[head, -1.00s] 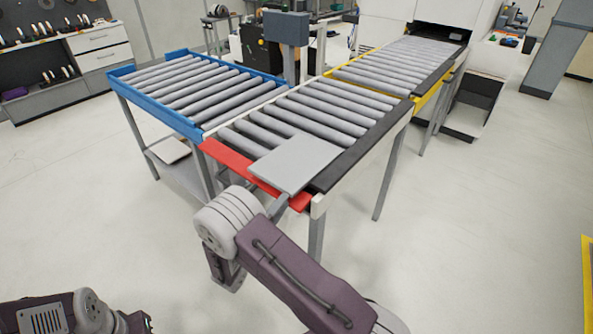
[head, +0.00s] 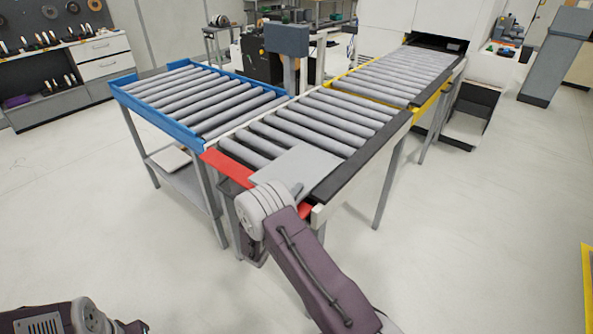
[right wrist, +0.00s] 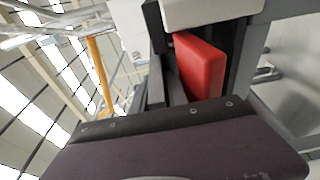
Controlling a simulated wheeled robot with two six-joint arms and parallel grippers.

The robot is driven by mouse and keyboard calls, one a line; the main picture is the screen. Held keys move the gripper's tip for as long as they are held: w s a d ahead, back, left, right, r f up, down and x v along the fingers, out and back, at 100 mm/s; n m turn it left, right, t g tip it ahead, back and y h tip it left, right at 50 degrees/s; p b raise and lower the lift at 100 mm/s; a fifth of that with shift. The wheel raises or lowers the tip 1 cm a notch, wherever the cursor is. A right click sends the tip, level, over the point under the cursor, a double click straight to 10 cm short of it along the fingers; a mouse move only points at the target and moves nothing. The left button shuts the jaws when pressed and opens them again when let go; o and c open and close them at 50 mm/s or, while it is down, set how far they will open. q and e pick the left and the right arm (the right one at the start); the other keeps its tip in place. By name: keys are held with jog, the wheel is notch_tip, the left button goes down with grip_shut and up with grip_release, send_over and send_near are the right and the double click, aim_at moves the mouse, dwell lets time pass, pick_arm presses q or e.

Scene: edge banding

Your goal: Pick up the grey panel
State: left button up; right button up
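The grey panel (head: 298,164) is a flat light-grey board lying on the rollers at the near end of the middle conveyor, in the head view. Its near edge is partly covered by my right wrist. My right gripper (head: 297,189) is at this near edge, mostly hidden behind the wrist; only a small grey part shows. I cannot tell whether it touches the panel or how its fingers stand. The panel cannot be made out clearly in the right wrist view. Of my left arm, only a part shows at the lower left of the head view.
The conveyor's red end strip (head: 229,169) is close to my right wrist; a red piece (right wrist: 201,66) also shows in the right wrist view. A blue-framed roller table (head: 124,92) stands left, a yellow-edged conveyor (head: 427,103) behind. Open floor lies right.

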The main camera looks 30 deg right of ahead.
jog(key=shift+w+d+f, duration=0.1)
jog(key=shift+w+d, duration=0.2)
jog(key=shift+d, duration=0.1)
grip_shut()
dwell(1.1)
